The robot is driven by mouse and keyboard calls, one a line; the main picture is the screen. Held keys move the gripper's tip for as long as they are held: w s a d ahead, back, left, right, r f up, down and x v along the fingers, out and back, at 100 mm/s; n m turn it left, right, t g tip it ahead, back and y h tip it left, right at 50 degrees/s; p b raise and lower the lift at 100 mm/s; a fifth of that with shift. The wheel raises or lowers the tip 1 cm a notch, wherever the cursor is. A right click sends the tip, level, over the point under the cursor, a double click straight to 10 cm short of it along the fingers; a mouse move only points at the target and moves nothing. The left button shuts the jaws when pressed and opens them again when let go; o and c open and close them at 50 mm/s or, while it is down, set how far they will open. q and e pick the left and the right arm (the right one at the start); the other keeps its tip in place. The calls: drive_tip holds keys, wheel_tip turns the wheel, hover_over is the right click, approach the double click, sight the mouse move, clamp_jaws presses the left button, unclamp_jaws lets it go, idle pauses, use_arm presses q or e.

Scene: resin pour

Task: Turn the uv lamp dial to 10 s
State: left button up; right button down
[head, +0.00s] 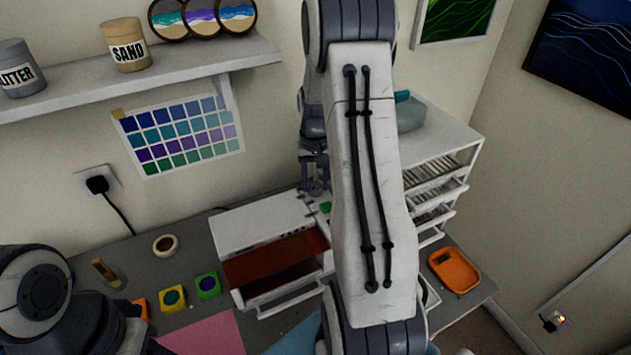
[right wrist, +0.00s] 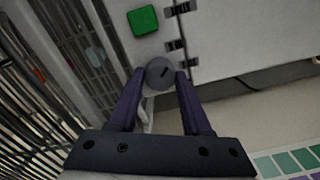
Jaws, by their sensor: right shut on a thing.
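The UV lamp (head: 262,222) is a white box with an amber front panel, standing on the bench against the wall. In the right wrist view its white top (right wrist: 235,40) shows, with a green button (right wrist: 143,20) and a round grey dial (right wrist: 160,73) bearing a short dark mark. My right gripper (right wrist: 160,80) is shut on the dial, one purple finger on each side. I cannot read any scale. My left arm shows at lower left, its gripper out of view.
A white drawer rack (head: 455,170) stands close right of the lamp. An orange tray (head: 455,270) lies at the bench's right. Paint pots (head: 207,285), a tape roll (head: 165,245) and a pink sheet (head: 205,335) lie to the left. A shelf (head: 170,70) hangs above.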

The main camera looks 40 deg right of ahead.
sight(315, 185)
drive_tip(key=shift+w+d+r, duration=0.1)
drive_tip(key=shift+c, duration=1.8)
unclamp_jaws()
wheel_tip(315, 185, up, 10)
drive_tip(key=b, duration=0.2)
drive_tip(key=shift+r, duration=0.25)
drive_tip(key=s+a+f+n+b, duration=0.1)
drive_tip(key=s+a+n, duration=0.25)
drive_tip(key=a, duration=0.85)
drive_tip(key=s+a+f+n+b, duration=0.15)
drive_tip(key=a+n, duration=0.25)
drive_tip(key=a, duration=0.9)
drive_tip(key=s+a+f+n+b, duration=0.1)
drive_tip(key=s+a+n, duration=0.2)
drive_tip(key=s+a, duration=0.2)
drive_tip(key=s+a+f+n+y, duration=0.1)
drive_tip(key=s+a+f+n, duration=0.1)
drive_tip(key=s, duration=1)
drive_tip(key=a+n, duration=0.1)
drive_tip(key=a, duration=0.1)
drive_tip(key=shift+a+f+n+b, duration=0.3)
drive_tip(key=shift+a+n+b, duration=0.05)
drive_tip(key=shift+a+b, duration=0.05)
